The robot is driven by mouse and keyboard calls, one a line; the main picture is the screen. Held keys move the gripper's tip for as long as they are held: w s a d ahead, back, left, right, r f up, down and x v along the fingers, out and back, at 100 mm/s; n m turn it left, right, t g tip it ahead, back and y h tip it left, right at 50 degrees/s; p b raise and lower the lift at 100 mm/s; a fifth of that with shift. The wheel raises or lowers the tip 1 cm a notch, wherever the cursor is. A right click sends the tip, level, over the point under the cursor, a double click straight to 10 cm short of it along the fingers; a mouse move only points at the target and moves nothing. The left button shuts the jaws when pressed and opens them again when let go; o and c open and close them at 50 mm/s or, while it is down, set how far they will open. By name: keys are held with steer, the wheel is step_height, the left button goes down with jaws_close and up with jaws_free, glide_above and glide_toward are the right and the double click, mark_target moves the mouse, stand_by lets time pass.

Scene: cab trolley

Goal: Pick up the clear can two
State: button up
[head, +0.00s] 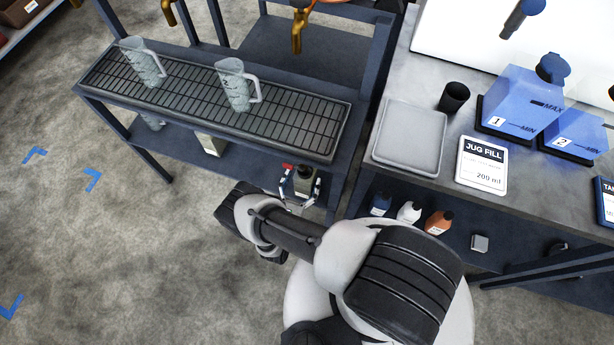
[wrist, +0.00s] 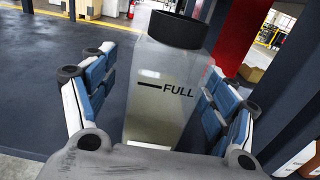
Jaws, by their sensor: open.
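A clear can (wrist: 160,88) with a black cap and a "FULL" line stands between the fingers of my gripper (wrist: 165,75) in the wrist view. The blue-padded fingers are open, one on each side of it; I cannot tell whether either touches it. In the head view my gripper (head: 300,192) is at the right end of the drain stand's lower shelf, around the can (head: 305,178), which is partly hidden. Another can (head: 211,144) stands further left on that shelf. No number shows on either can.
Two clear jugs (head: 143,65) stand on the drain grating (head: 325,148) above. Bottles (head: 409,212) are under the counter at right, which bears a grey tray (head: 408,140), a black cup (head: 453,97) and blue tanks (head: 520,100). A stand leg (head: 333,203) is close to my gripper.

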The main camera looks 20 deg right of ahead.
steer(key=x, duration=0.4)
steer(key=shift+d+f+b, duration=0.15)
steer(key=shift+d+b, duration=0.05)
steer(key=shift+b, duration=0.2)
steer(key=shift+s, duration=0.1)
steer(key=shift+c, duration=0.2)
steer(key=c, duration=1.7)
steer(key=p, duration=0.2)
glide_toward(307, 171)
steer(key=s+a+f, duration=0.3)
steer(key=s+f, duration=0.1)
steer(key=f, duration=0.1)
steer(key=shift+a+f, duration=0.2)
steer(key=shift+a, duration=0.15)
